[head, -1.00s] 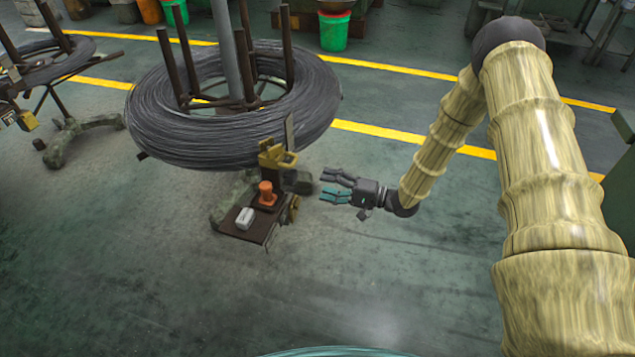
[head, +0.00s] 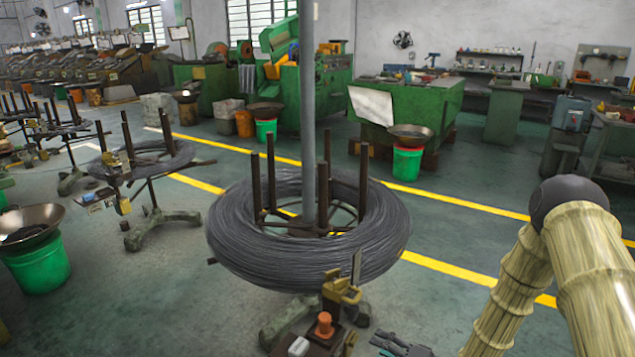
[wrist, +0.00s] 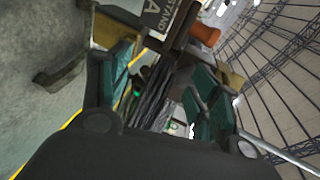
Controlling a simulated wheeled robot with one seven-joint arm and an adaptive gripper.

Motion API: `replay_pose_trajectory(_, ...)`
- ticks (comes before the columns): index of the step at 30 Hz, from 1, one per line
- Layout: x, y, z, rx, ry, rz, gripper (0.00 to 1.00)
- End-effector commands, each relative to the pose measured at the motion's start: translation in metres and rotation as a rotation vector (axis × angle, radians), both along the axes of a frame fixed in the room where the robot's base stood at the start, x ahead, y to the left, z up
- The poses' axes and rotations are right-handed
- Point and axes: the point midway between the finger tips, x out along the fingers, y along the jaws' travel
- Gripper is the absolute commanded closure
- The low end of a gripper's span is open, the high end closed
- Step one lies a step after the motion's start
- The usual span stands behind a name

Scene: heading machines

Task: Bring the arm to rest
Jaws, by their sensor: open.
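My gripper (head: 400,345) shows at the bottom edge of the head view, partly cut off, with my arm coming down from the right. It is just right of the small platform at the foot of the wire coil stand. In the wrist view its two teal fingers (wrist: 165,85) are spread apart with nothing held between them. The coil of grey wire (head: 300,255) sits on its stand behind and left of the gripper. An orange object (head: 324,325) and a white block (head: 299,346) rest on the platform. The orange object also shows in the wrist view (wrist: 205,34).
A grey post (head: 308,120) rises through the coil. Green buckets with bowls (head: 407,163) (head: 38,265) stand behind and at the left. A green machine cabinet (head: 425,108) and benches line the back. The floor right of the coil (head: 450,300) is open.

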Motion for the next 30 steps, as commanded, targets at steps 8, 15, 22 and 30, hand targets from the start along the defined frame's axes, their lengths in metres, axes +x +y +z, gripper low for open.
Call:
replay_pose_trajectory(8, -0.093, 0.018, -0.051, -0.441, 0.136, -0.026, 0.38)
replay_pose_trajectory(15, -0.212, 0.007, -0.074, -0.825, 0.311, 0.111, 0.38)
replay_pose_trajectory(22, -0.330, -0.015, -0.063, -1.103, 0.491, 0.330, 0.38)
replay_pose_trajectory(30, -0.390, -0.032, -0.047, -1.216, 0.587, 0.468, 0.38)
